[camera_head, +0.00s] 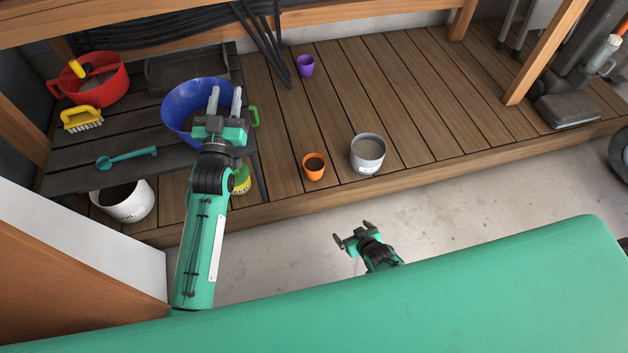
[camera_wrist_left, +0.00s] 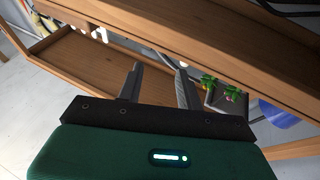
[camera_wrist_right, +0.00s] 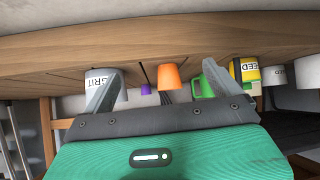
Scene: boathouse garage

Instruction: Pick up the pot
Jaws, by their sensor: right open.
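Two plain pots stand apart on the wooden deck: a small orange pot (camera_head: 314,166) with dark contents near the front, and a purple pot (camera_head: 305,66) further back. Which one the task means I cannot tell. Both also show in the right wrist view, the orange pot (camera_wrist_right: 168,78) in the middle and the purple pot (camera_wrist_right: 146,89) small beside it. My left gripper (camera_head: 225,103) is open, above the blue tub as seen from the head. My right gripper (camera_head: 354,235) is open and empty, low in front of the deck, short of the orange pot.
A grey grit bucket (camera_head: 368,153) stands just right of the orange pot. A dark slatted bench (camera_head: 128,143) at left carries the blue tub (camera_head: 183,108), red tub (camera_head: 108,84), brush (camera_head: 82,117) and teal scoop (camera_head: 127,158). A white bucket (camera_head: 132,206) stands below. The right deck is mostly clear.

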